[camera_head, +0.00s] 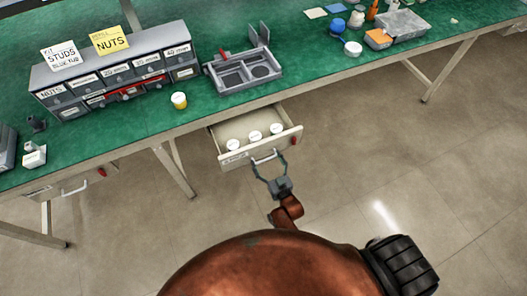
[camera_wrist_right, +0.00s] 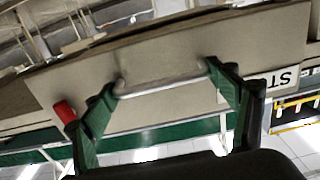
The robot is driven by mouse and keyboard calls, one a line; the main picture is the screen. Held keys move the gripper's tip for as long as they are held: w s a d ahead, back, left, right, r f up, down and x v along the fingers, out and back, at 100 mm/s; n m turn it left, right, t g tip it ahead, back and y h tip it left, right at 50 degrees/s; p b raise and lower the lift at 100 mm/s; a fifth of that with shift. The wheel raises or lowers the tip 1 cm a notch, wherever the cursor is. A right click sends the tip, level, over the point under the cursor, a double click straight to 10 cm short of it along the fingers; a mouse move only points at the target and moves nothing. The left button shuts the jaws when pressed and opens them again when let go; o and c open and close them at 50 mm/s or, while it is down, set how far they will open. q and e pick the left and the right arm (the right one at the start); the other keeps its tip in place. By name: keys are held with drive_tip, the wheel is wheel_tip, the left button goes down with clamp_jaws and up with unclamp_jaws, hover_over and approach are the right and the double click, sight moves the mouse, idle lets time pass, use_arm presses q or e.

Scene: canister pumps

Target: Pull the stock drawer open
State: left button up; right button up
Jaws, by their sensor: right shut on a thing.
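The stock drawer (camera_head: 233,157) is a beige drawer under the green workbench, and it stands pulled out from the bench front. Three white round-topped items (camera_head: 255,135) sit inside it in a row. My right gripper (camera_head: 268,160) is shut on the drawer's metal bar handle (camera_wrist_right: 160,88) at the middle of its front. In the right wrist view, the fingers of the right gripper (camera_wrist_right: 162,80) are at the two ends of the handle. A partly hidden label (camera_wrist_right: 285,80) and a red tab (camera_wrist_right: 64,112) show on the drawer front. My left gripper is not in view.
Another drawer (camera_head: 65,188) is at left. The floor (camera_head: 380,150) right of the open drawer is clear.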

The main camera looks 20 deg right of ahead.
drive_tip(key=shift+s, duration=0.8)
drive_tip(key=o, duration=1.7)
drive_tip(key=s, duration=1.2)
drive_tip(key=shift+d, duration=0.25)
